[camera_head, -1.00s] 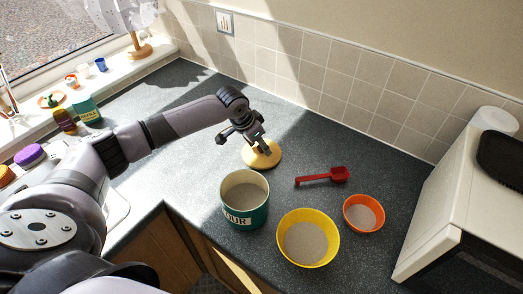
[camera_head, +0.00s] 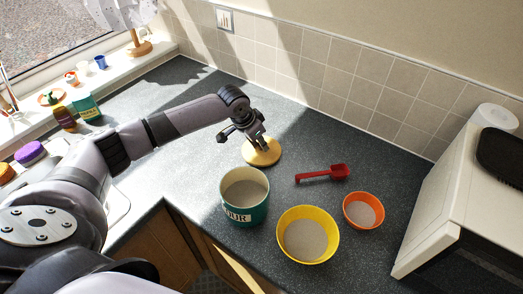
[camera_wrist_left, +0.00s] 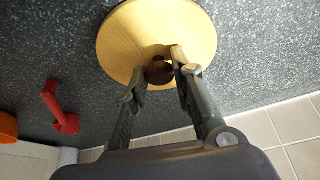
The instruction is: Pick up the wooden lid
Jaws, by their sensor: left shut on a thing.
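The wooden lid (camera_head: 262,155) is a round, light wood disc on the dark worktop, behind the green flour tin. In the left wrist view the lid (camera_wrist_left: 135,35) shows a darker knob (camera_wrist_left: 160,72) at its middle. My left gripper (camera_head: 262,144) is above the lid, its fingers pointing down. In the left wrist view the fingertips of the left gripper (camera_wrist_left: 157,74) are on either side of the knob and shut on it. The lid appears to rest flat on the worktop. My right gripper is not in view.
The open flour tin (camera_head: 245,213), a yellow bowl (camera_head: 308,257) and an orange bowl (camera_head: 377,228) stand in front, each holding pale powder. A red scoop (camera_head: 322,174) lies right of the lid. A white appliance (camera_head: 440,215) is at right. The tiled wall (camera_head: 330,75) runs behind.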

